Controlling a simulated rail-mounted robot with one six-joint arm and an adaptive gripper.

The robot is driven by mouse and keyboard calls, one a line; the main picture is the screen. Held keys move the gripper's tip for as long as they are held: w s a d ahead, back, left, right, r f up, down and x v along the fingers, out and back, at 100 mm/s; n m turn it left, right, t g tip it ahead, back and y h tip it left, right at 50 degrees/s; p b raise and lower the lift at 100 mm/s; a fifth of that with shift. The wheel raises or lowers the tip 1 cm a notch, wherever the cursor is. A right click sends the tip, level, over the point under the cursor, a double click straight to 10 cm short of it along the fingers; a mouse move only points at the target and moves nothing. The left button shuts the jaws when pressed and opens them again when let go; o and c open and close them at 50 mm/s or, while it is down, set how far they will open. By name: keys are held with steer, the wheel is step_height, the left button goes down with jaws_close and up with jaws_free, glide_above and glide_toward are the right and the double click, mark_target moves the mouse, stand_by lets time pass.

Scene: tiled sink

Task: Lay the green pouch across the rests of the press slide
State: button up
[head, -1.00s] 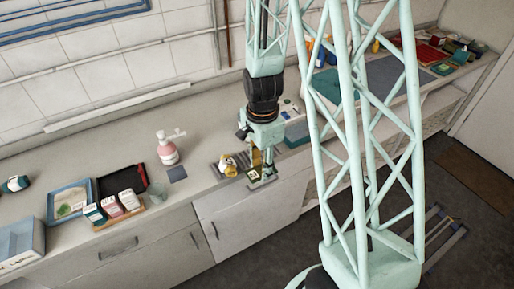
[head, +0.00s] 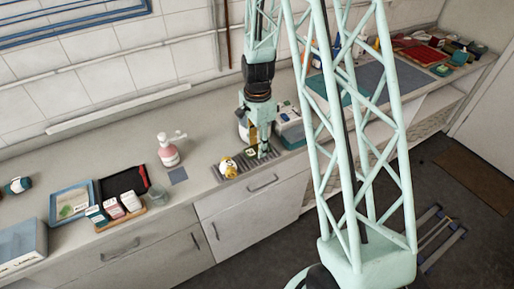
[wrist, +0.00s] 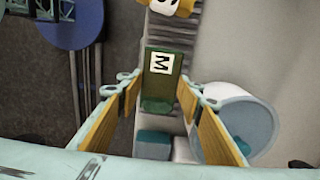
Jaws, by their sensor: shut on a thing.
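The green pouch (wrist: 160,62), with a white label marked M, is between the fingertips of my gripper (wrist: 158,92) in the wrist view. My gripper is shut on it. In the head view my gripper (head: 262,152) points down over a grey slatted strip (head: 232,177) at the counter's front edge, and the pouch (head: 251,153) shows small beside the fingers. The slatted strip (wrist: 188,42) runs beneath the pouch in the wrist view. It may be the press slide; I cannot make out separate rests or whether the pouch touches it.
A yellow item (head: 229,167) with a white label sits on the strip, left of my gripper. A round pale container (wrist: 243,117) stands close to the right finger. A teal-and-white box (head: 290,128) is behind right.

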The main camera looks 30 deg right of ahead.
mark_target(257, 146)
stand_by(0.3)
steer(key=shift+w+d, duration=0.2)
steer(key=shift+w, duration=0.25)
steer(key=shift+w+d, duration=0.2)
steer(key=shift+w, duration=0.25)
steer(key=shift+s+f, duration=0.1)
steer(key=shift+f, duration=1.5)
steer(key=shift+f, duration=0.1)
steer(key=o, duration=0.9)
steer(key=shift+c, duration=0.2)
steer(key=shift+p, duration=0.3)
step_height(257, 146, up, 14)
steer(key=shift+f+b, duration=0.2)
steer(key=shift+b, duration=0.1)
